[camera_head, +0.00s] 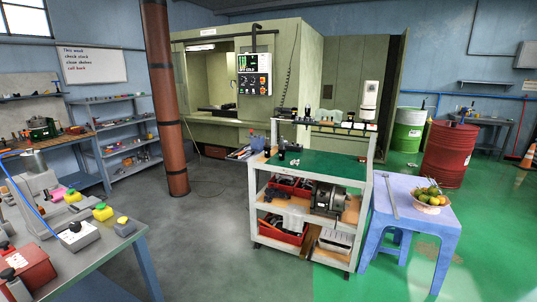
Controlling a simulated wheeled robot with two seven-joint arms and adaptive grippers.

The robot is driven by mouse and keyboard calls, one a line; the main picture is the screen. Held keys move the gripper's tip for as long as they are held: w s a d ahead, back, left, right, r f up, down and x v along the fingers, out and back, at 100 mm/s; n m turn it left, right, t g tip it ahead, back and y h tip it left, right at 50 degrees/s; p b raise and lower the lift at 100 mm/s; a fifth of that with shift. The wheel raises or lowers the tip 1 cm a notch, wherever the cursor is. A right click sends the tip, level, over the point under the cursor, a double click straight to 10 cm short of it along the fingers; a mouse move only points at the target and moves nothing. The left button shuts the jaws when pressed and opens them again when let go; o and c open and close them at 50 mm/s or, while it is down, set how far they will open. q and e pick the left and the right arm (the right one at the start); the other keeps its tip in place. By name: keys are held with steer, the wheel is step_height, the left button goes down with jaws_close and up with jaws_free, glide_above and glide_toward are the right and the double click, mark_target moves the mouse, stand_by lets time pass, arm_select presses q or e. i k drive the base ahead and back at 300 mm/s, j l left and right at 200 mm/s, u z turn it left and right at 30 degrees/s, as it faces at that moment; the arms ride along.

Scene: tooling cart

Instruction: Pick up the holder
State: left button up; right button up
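A white tooling cart (354,228) with a green top mat (332,167) stands right of the middle. Small dark upright pieces that look like tool holders (281,149) stand at the left rear of the mat. Several more small dark and light pieces stand in a row on the raised rear shelf (345,130) of the cart. I cannot tell which of these is the holder. Neither of my grippers shows in this view.
A lilac table (409,209) with a fruit bowl (430,203) stands close to the cart's right side. A grey workbench (105,254) fills the lower left. A brown pillar (165,100) stands left of the middle. The floor before the cart is clear.

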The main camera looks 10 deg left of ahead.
mark_target(267, 148)
steer(key=i+j+u, duration=0.15)
steer(key=i+j, duration=0.85)
steer(key=j, duration=0.1)
